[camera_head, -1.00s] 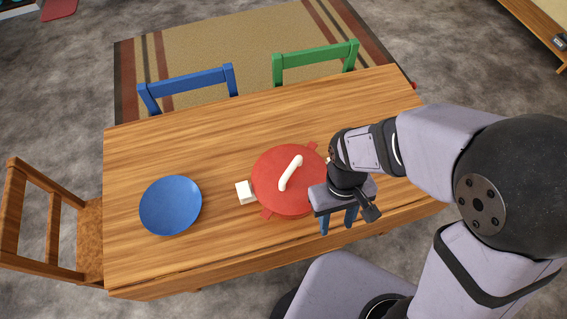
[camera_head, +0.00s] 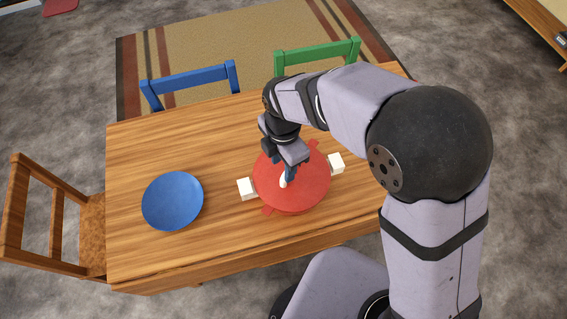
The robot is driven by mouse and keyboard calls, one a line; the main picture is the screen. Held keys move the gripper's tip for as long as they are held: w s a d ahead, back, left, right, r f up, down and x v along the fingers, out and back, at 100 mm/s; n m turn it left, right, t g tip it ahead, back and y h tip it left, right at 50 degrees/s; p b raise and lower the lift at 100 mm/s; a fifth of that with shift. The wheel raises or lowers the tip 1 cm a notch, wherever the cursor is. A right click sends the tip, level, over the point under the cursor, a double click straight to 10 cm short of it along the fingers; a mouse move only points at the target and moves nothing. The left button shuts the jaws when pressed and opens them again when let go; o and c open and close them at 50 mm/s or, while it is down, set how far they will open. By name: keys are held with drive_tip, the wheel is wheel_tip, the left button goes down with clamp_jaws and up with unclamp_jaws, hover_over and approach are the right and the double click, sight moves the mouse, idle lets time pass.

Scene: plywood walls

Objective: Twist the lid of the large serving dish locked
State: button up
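The large serving dish sits on the table with its round red lid (camera_head: 305,192) on top. Two white side handles of the dish show, one at the left (camera_head: 246,188) and one at the right (camera_head: 336,163). Red tabs stick out of the lid at its upper right and lower left, apart from the white handles. The lid's white bar handle (camera_head: 284,181) is mostly hidden by my gripper (camera_head: 284,172). My gripper is over the lid, with its blue fingers down at the handle. I cannot tell whether they are closed on it.
A blue plate (camera_head: 173,201) lies on the wooden table (camera_head: 150,150) to the left of the dish. A blue chair (camera_head: 190,82) and a green chair (camera_head: 318,54) stand at the far edge. A wooden chair (camera_head: 55,215) stands at the left.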

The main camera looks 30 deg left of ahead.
sight(283, 177)
drive_tip(key=n, duration=0.7)
drive_tip(key=shift+d, duration=0.15)
drive_tip(key=shift+s, duration=0.1)
drive_tip(key=shift+f+p, duration=1.1)
drive_tip(key=shift+f, duration=2.6)
clamp_jaws()
drive_tip(key=shift+a+m, duration=0.6)
drive_tip(key=shift+m, duration=0.7)
drive_tip(key=shift+r, duration=0.1)
